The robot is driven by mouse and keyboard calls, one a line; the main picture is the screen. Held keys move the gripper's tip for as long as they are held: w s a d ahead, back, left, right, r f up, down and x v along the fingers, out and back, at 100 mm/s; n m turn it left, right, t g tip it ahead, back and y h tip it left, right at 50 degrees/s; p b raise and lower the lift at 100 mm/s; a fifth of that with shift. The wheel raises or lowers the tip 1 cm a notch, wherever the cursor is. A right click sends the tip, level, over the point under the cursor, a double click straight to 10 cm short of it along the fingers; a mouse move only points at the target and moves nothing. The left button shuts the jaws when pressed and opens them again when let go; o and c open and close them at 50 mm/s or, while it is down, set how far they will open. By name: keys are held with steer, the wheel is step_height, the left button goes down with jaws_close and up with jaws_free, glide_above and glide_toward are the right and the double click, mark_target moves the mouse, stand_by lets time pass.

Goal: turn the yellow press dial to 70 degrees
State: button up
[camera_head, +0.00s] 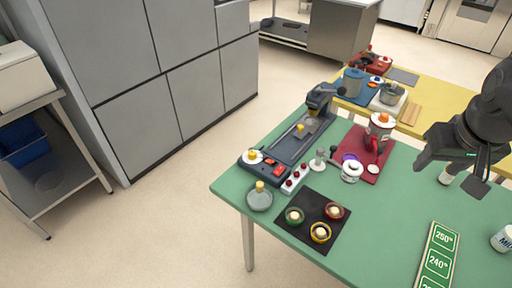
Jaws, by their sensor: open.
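A dark grey press-like machine (283,152) lies along the left part of the green table. At its near left end is a round white dial with a yellow knob (252,156), beside red buttons (272,168). Another small yellow knob (300,127) shows farther up the machine. The dial's scale and angle are too small to read. My gripper (454,170) is open and empty above the right side of the table, well to the right of the machine and apart from it.
A black mat (300,237) holds three coloured dishes near the front edge. A glass jar (260,198), a white strip with red knobs (294,180) and a red board (367,165) with a red-and-white device surround the machine. Green number signs (439,262) lie at right.

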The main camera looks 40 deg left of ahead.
steer(key=w+a+f+n+g, duration=0.1)
steer(key=w+a+n, duration=0.45)
steer(key=a, duration=0.75)
steer(key=n+g+h, duration=0.1)
steer(key=n+g, duration=0.2)
steer(key=n, duration=0.4)
glide_above(252, 153)
step_height(252, 153, down, 17)
step_height(252, 153, down, 11)
steer(key=shift+w+f, duration=0.1)
steer(key=c, duration=1)
steer(key=shift+o, duration=0.2)
